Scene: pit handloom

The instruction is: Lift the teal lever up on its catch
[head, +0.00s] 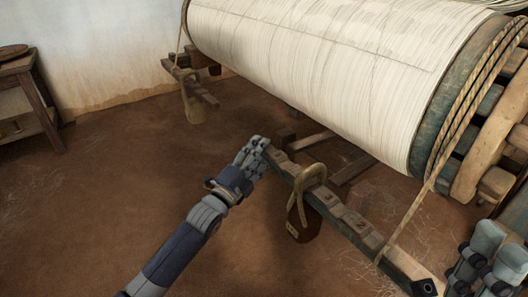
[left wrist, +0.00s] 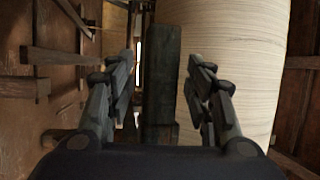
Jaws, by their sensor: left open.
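A long notched wooden lever (head: 347,217) runs from the middle of the head view down to the lower right, under the warp roll. In the left wrist view a dark greenish bar (left wrist: 162,85), apparently the same lever, stands between my fingers. My left gripper (head: 257,145) is open at the far end of the lever, with a finger on either side of the bar and gaps showing. I cannot tell whether it touches. My right gripper (head: 478,268) shows only in part at the lower right. I cannot make out the catch.
The large cream warp roll (head: 320,70) fills the top right, with a rope (head: 440,150) around its end drum. A dark weight (head: 302,220) hangs from the lever by a loop. A wooden table (head: 30,95) stands at left. The left floor is clear.

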